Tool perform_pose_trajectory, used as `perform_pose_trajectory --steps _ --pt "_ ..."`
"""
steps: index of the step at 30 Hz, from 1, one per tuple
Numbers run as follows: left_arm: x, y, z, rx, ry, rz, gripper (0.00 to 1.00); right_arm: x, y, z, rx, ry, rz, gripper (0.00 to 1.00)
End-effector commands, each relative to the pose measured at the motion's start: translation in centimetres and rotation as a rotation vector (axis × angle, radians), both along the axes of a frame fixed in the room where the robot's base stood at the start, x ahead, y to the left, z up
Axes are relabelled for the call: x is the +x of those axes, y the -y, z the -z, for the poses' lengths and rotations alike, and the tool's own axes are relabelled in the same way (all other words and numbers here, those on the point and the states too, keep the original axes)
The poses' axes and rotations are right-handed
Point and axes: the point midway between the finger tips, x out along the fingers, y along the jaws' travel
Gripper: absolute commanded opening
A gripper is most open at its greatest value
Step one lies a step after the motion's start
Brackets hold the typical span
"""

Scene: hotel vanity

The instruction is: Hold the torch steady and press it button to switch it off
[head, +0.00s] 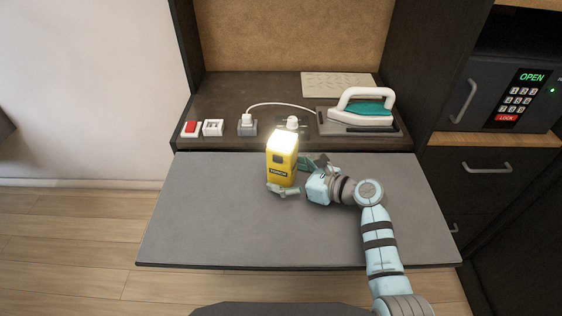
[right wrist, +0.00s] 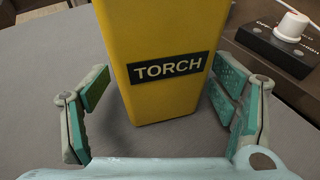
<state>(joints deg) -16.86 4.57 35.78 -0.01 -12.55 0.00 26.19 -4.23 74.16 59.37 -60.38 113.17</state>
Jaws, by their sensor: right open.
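A yellow torch (head: 281,163) stands upright on the grey pull-out board, its top glowing bright white. A black label reading TORCH faces my right arm. My right gripper (head: 290,177) is at the torch's lower part, with one finger on the near side and one on the far side. In the right wrist view the torch (right wrist: 157,100) stands between the open fingers of my right gripper (right wrist: 158,115), with a gap visible on both sides. A small dark patch shows on the torch's upper face in the head view; I cannot tell if it is the button. My left gripper is not in view.
The grey board (head: 200,220) is clear around the torch. Behind it are a red switch (head: 191,128), a white switch (head: 213,128), a plugged socket (head: 247,124), a knob unit (head: 292,123) and an iron (head: 362,108). A safe (head: 505,95) stands at the right.

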Motion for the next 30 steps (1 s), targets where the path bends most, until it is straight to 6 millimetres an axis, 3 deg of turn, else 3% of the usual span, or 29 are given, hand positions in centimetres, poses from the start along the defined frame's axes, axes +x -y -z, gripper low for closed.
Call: perform_pose_trajectory --steps 7,14,16,20,30 --pt "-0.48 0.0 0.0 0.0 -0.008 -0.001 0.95 0.06 -0.18 -0.02 0.0 0.001 -0.001 0.79" --pt "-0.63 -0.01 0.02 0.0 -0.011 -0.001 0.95 0.06 -0.17 -0.01 0.0 0.0 -0.002 0.43" --pt "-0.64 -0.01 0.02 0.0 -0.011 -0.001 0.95 0.06 -0.17 -0.01 0.0 0.0 -0.002 0.36" --pt "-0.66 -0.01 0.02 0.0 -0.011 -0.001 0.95 0.05 -0.17 0.0 0.0 0.0 -0.002 0.36" --pt "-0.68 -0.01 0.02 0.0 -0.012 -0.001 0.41 0.06 -0.16 -0.02 0.001 0.001 -0.002 0.36"
